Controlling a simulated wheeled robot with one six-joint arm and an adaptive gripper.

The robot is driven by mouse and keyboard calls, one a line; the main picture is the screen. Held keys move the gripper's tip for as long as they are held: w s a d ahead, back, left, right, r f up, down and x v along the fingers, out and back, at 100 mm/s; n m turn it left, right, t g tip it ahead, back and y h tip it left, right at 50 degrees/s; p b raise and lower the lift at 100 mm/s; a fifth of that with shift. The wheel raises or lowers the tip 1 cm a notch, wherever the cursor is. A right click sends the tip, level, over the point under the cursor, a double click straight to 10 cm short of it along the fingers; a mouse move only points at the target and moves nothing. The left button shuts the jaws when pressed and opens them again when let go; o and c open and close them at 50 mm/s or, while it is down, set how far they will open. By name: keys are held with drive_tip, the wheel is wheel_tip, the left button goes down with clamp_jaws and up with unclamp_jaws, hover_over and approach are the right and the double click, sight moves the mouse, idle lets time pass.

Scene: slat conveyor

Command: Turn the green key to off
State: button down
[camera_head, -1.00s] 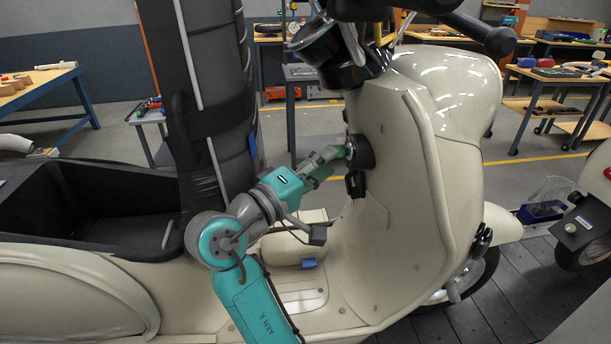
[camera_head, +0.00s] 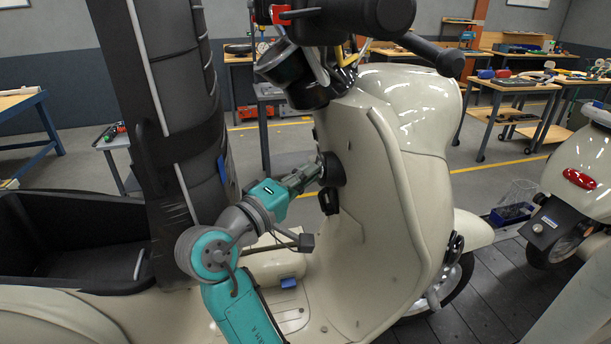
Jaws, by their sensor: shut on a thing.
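My gripper (camera_head: 312,171) reaches the inner side of the cream scooter's leg shield (camera_head: 385,220). Its fingertips are at the round black ignition lock (camera_head: 333,169). The green key is hidden behind the fingers, and I cannot make out its angle. The jaws are closed on it at the lock. A black fob or tag (camera_head: 329,201) hangs just below the lock.
The handlebar (camera_head: 375,18) and headset hang above my arm. A tall black padded seat or post (camera_head: 170,110) stands close on the left. Below are the scooter's floor and a small blue block (camera_head: 288,282). A second scooter (camera_head: 575,195) stands at the right.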

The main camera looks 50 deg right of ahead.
drive_tip(key=shift+r+n+t+y, duration=0.15)
drive_tip(key=shift+n+t+y, duration=0.15)
drive_tip(key=shift+n+y, duration=0.75)
drive_tip(key=shift+n+h, duration=0.25)
drive_tip(key=c, duration=1.2)
unclamp_jaws()
drive_tip(key=shift+a, duration=0.15)
drive_tip(key=a, duration=0.7)
drive_tip(key=s+a, duration=0.1)
drive_tip(key=a, duration=0.3)
drive_tip(key=shift+a+r, duration=0.3)
drive_tip(key=shift+a, duration=0.05)
